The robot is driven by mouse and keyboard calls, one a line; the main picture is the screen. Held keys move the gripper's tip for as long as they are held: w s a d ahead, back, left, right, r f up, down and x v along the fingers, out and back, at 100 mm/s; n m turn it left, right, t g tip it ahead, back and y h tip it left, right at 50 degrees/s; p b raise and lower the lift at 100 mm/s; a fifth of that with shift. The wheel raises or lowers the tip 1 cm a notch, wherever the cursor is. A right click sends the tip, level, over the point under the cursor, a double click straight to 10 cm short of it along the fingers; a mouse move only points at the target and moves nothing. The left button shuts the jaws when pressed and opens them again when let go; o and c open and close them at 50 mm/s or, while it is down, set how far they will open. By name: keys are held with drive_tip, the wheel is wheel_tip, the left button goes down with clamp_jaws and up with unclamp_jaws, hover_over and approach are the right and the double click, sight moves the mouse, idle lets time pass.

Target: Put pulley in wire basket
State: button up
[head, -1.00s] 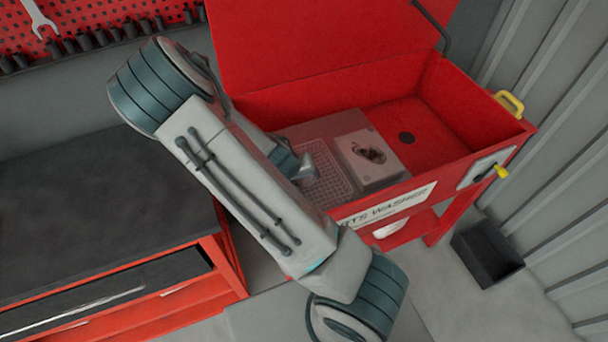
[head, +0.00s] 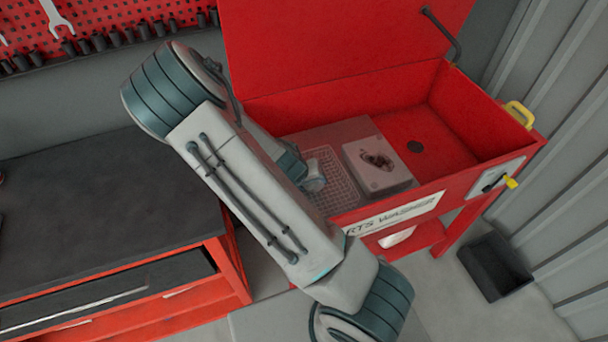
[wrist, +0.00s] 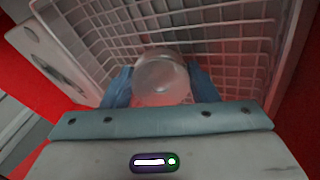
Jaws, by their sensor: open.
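The pulley (wrist: 160,80) is a pale, round, shiny piece between the two blue fingers of my gripper (wrist: 160,88) in the wrist view. The fingers stand open on either side of it; I cannot tell whether either touches it. The white wire basket (wrist: 215,45) surrounds the pulley and fingertips, its mesh floor and walls showing beyond. In the head view the basket (head: 345,190) is inside the red parts washer, and the pulley (head: 316,180) shows as a small grey piece at its left. My arm hides part of the basket there.
The red parts washer (head: 440,215) has its lid raised. A pale block with a dark recess (head: 377,163) sits right of the basket. A dark workbench (head: 100,210) is at left, and a black bin (head: 495,265) stands on the floor at right.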

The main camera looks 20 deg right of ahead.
drive_tip(key=shift+s+r+p, duration=0.1)
drive_tip(key=shift+s+p, duration=0.2)
drive_tip(key=shift+p, duration=0.1)
drive_tip(key=w+v, duration=0.1)
drive_tip(key=v, duration=1.1)
drive_tip(key=s+a+r+n+t+y, duration=0.1)
drive_tip(key=s+r+y, duration=0.1)
drive_tip(key=s+r, duration=0.5)
drive_tip(key=s+a+r+n+t+y, duration=0.1)
drive_tip(key=s+r+y, duration=0.2)
drive_tip(key=s+r, duration=0.4)
drive_tip(key=shift+w+r+v, duration=0.2)
drive_tip(key=shift+w+v, duration=0.4)
drive_tip(key=shift+v, duration=2.3)
